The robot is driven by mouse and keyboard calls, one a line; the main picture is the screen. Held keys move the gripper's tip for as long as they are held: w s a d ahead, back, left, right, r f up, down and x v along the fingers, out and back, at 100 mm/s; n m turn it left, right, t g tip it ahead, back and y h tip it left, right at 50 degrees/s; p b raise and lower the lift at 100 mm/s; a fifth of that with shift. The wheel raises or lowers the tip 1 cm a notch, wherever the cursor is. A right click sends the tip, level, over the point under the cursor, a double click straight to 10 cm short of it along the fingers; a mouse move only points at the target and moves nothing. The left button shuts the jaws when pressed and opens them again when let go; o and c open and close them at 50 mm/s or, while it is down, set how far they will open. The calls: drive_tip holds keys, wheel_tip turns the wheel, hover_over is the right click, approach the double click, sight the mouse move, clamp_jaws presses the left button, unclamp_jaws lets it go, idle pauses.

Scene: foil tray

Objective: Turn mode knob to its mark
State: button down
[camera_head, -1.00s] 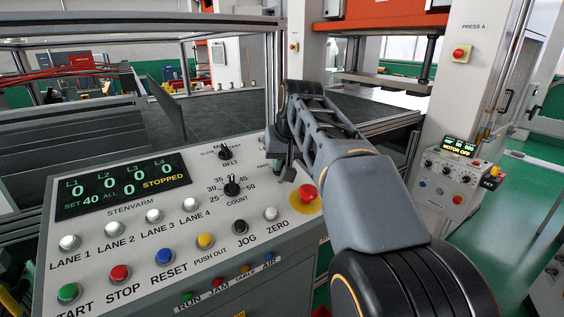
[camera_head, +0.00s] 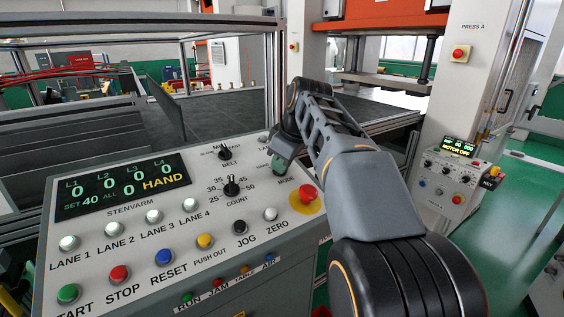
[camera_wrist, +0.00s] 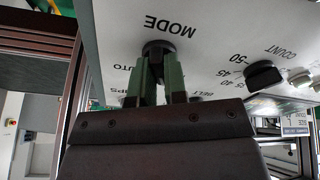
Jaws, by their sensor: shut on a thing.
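The mode knob (camera_wrist: 158,46) is a black round knob on the sloped panel (camera_head: 130,218), beside the printed word MODE. In the wrist view, the green fingers of my gripper (camera_wrist: 159,68) are shut on it from both sides. In the head view my gripper (camera_head: 279,163) is at the panel's upper right and hides the knob. The knob's pointer and most of its position labels are covered; only part of a label ending in UTO shows in the wrist view. The panel display (camera_head: 120,187) reads HAND.
The count knob (camera_head: 232,187) and belt knob (camera_head: 225,152) stand left of my gripper. A red mushroom button (camera_head: 308,193) on a yellow disc is close below it. Several coloured push buttons line the front. A dark conveyor surface lies behind the panel.

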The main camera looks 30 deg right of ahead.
drive_tip(key=shift+n, duration=0.6)
drive_tip(key=c, duration=1.2)
unclamp_jaws()
drive_tip(key=shift+o, duration=0.2)
drive_tip(key=p+v, duration=0.1)
drive_tip(key=v, duration=1.2)
drive_tip(key=shift+r+p, duration=0.35)
drive_tip(key=shift+r, duration=0.05)
drive_tip(key=shift+s+d, duration=0.1)
